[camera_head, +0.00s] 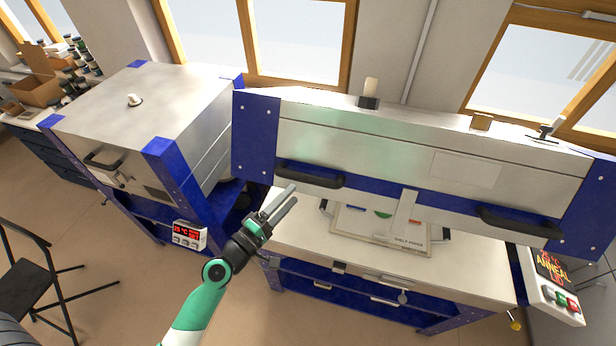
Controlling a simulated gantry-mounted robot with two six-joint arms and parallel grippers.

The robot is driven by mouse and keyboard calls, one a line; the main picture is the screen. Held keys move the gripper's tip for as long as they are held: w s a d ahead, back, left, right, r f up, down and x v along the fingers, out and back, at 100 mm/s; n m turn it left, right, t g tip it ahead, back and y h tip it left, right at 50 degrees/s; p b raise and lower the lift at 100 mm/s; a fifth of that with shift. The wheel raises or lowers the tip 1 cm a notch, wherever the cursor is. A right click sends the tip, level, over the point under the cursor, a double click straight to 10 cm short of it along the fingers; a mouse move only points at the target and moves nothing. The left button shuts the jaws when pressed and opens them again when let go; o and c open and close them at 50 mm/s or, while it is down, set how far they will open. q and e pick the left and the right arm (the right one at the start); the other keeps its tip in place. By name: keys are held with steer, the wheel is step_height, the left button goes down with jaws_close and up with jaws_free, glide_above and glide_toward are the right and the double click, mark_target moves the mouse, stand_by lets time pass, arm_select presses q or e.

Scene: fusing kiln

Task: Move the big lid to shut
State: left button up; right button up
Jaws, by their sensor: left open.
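The big lid (390,150) of the right-hand kiln stands raised and tilted open above the kiln base (465,273). It is pale metal with blue corner plates. Its front bears two black handles, a left handle (310,178) and a right handle (518,222). My left gripper (283,206) is open and empty. In the picture it is just below the lid's left handle and appears apart from it. My right gripper is not in view.
A shelf board (385,238) with coloured glass pieces lies on the base under the lid. A smaller closed kiln (150,105) stands left. A control box (550,287) is at the right. A chair (30,270) stands at far left; floor in front is clear.

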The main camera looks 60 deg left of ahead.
mark_target(304, 182)
arm_select(q)
steer(key=x, duration=0.8)
steer(key=shift+r+p, duration=0.1)
steer(key=shift+p, duration=0.2)
jaws_close()
stand_by(0.8)
